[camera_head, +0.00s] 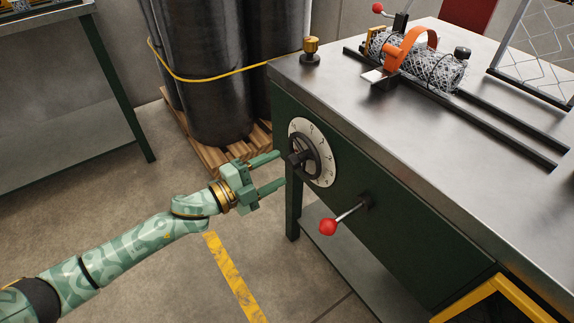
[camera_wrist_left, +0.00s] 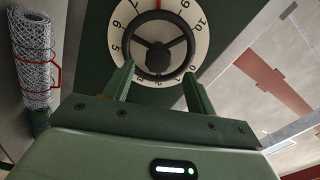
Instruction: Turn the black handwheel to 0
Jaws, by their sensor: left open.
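The black handwheel (camera_head: 303,157) sits on a white numbered dial (camera_head: 325,177) on the green front panel of the bench. In the left wrist view the handwheel (camera_wrist_left: 160,45) shows its rim, spokes and dark hub. The dial (camera_wrist_left: 117,35) carries numbers around its edge, and a red mark is at its top. My left gripper (camera_head: 281,168) is open and empty in front of the wheel, its two fingers pointing at it. In the wrist view its fingertips (camera_wrist_left: 158,70) overlap the lower part of the wheel and dial; contact cannot be told. My right gripper is not in view.
A red-knobbed lever (camera_head: 328,227) sticks out of the panel to the right of and below the dial. The metal benchtop (camera_head: 330,85) bears a wire mesh roll (camera_head: 445,72) and a brass knob (camera_head: 310,50). Black rolls (camera_head: 205,90) stand on a pallet behind. A yellow bar (camera_head: 500,290) is at lower right.

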